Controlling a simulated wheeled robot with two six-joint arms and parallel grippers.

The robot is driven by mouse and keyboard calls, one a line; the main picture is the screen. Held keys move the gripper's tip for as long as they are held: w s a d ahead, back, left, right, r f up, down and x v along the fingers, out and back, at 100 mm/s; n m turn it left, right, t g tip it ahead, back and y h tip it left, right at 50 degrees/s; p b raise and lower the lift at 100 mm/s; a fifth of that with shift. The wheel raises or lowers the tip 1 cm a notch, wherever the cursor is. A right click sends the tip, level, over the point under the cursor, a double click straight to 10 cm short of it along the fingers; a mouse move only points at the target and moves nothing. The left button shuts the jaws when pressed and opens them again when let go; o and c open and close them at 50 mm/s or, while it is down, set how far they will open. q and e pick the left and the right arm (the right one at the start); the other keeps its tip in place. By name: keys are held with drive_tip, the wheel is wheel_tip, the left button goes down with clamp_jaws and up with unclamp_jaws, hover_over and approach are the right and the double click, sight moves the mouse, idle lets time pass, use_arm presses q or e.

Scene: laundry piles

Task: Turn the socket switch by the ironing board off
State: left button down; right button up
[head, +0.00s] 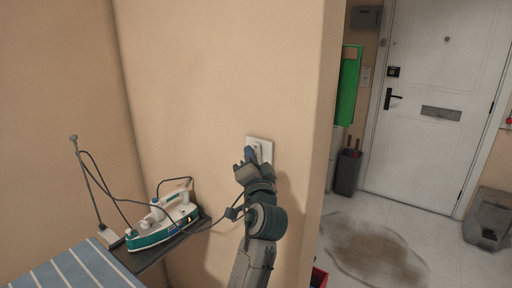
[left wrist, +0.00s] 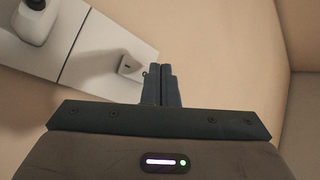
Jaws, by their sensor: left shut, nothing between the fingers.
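The white socket plate (head: 262,142) is on the beige wall, to the right of the iron. My left gripper (head: 250,157) is at the plate and covers much of it. In the left wrist view the plate (left wrist: 85,65) runs diagonally at the upper left, with a white plug (left wrist: 37,4) in it. The small switch (left wrist: 131,66) sits near its right end, just left of my left fingertips (left wrist: 161,68). The fingers are shut and empty. I cannot tell whether they touch the plate, or the switch's position. My right gripper is not in view.
A teal and white iron (head: 160,225) with a lit red light rests at the end of the striped ironing board (head: 75,270). Its dark cord runs toward the socket. The wall's edge is close on the right, with open floor and a white door (head: 430,100) beyond.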

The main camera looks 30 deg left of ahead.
use_arm(q)
drive_tip(key=shift+w, duration=0.1)
idle(0.5)
drive_tip(key=shift+w+r, duration=0.1)
drive_tip(key=shift+w, duration=0.25)
drive_tip(key=shift+w, duration=0.25)
idle(0.6)
drive_tip(key=shift+s, duration=0.75)
drive_tip(key=s, duration=0.5)
drive_tip(key=shift+a+f, duration=0.2)
drive_tip(key=shift+f, duration=0.15)
idle(0.3)
